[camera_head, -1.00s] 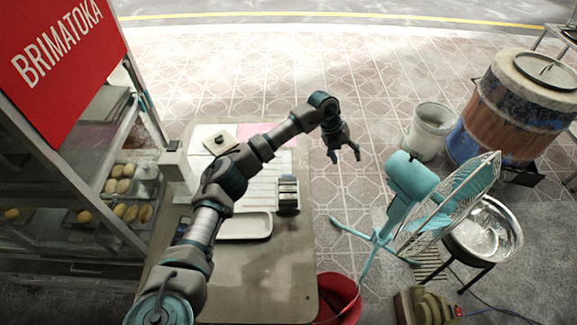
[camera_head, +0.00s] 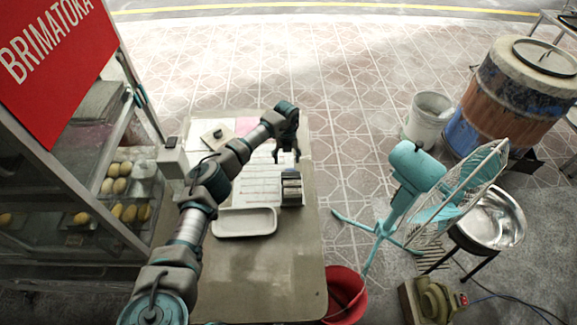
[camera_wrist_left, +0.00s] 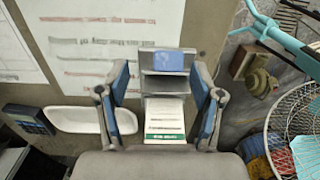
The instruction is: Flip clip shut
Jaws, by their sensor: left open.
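A grey hinged-looking holder (camera_head: 291,188) stands on the table near its right edge, beside the printed sheets. In the left wrist view the holder (camera_wrist_left: 163,62) has a blue panel in its upper part and a white and green slip in its lower part. I cannot tell for sure which part is the clip. My left gripper (camera_head: 287,157) is open and empty, at the far end of the holder. In the wrist view its fingers (camera_wrist_left: 163,88) frame the holder left and right, with no clear contact. My right gripper is out of view.
A white tray (camera_head: 245,222) lies left of the holder on the table (camera_head: 265,275). Printed sheets (camera_head: 255,183) lie behind it. A teal fan (camera_head: 415,170) and a red bucket (camera_head: 344,296) stand right of the table. A glass food cabinet (camera_head: 60,215) is at the left.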

